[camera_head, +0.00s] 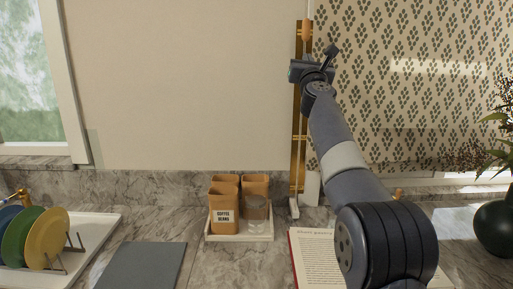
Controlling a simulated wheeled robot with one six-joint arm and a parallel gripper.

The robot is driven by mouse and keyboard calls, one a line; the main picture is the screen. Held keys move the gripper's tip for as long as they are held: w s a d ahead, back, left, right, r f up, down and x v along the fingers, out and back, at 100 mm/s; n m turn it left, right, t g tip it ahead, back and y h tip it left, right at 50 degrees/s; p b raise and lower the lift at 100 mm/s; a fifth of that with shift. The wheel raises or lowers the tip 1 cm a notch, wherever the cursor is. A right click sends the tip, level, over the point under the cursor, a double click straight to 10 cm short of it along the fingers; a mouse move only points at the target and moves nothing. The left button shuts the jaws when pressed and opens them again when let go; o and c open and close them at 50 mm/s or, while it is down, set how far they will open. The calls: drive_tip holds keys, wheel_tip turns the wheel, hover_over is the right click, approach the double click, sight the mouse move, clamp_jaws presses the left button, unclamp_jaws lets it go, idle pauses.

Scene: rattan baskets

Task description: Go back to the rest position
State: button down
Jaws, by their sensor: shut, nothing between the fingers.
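My grey arm rises from the lower right, and my gripper (331,49) is at its upper end. It is raised well above the counter, in front of the wall and near the top of a tall golden upright (298,160). The gripper is small in view and its fingers look closed, with nothing held. My arm hides part of the open book (315,262) and of the counter behind it.
A tray (240,238) holds brown canisters (224,218) and a glass jar (256,213). At left, colored plates (48,239) stand in a rack beside a grey board (142,266). A dark vase (494,230) stands at right. Space around the gripper looks open except the upright.

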drive_tip(key=s+r+p+x, duration=0.1)
drive_tip(key=p+x, duration=0.7)
drive_tip(key=p, duration=0.2)
wheel_tip(320, 180, down, 10)
drive_tip(key=w+b, duration=0.1)
drive_tip(key=b, duration=0.9)
drive_tip(key=shift+a, duration=0.2)
drive_tip(key=shift+w, duration=0.1)
